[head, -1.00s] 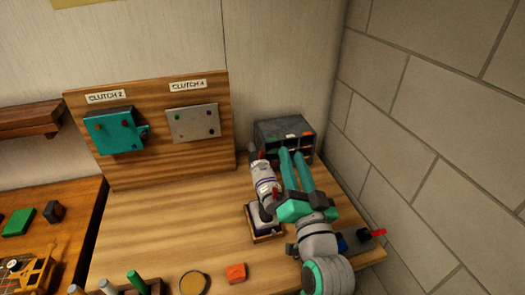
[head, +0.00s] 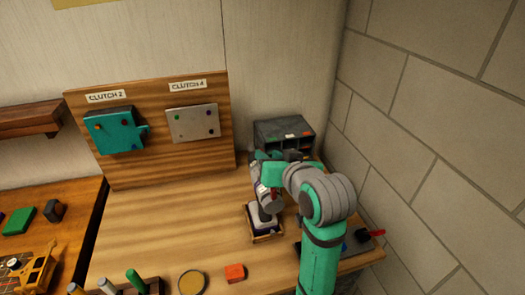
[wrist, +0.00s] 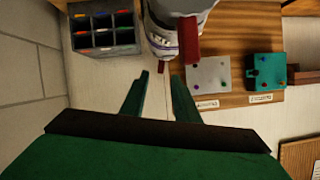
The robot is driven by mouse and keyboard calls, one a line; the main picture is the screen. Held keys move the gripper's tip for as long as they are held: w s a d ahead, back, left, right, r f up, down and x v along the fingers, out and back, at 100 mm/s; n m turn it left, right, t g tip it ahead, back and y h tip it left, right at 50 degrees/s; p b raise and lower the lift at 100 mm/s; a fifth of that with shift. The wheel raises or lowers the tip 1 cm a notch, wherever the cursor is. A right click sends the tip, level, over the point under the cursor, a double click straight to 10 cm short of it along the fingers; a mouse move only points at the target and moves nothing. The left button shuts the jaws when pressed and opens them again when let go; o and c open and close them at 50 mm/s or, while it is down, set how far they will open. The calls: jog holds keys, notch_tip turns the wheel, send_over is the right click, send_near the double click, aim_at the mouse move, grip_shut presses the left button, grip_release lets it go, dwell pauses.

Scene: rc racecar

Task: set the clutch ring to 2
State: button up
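A pale upright tool with red parts (head: 261,193) stands in a small wooden cradle (head: 267,238) on the bench, partly hidden by my arm. In the wrist view the tool's body fills the top middle, with a white and purple marked band (wrist: 163,42) and a red bar (wrist: 188,40). I take the band for the clutch ring; its setting is too small to read. My gripper (wrist: 161,77) is open and empty, its two teal fingers apart below the tool in that view. In the head view my own arm hides most of the gripper beside the tool.
A backboard (head: 165,155) holds a teal plate (head: 116,133) labelled CLUTCH 2 and a grey plate (head: 193,123) labelled CLUTCH 4. A dark compartment bin (head: 283,131) stands behind the tool. An orange block (head: 234,272) and round dish (head: 193,282) lie in front. The bench's left-middle is clear.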

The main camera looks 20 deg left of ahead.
jog(key=shift+x, duration=3.2)
grip_shut()
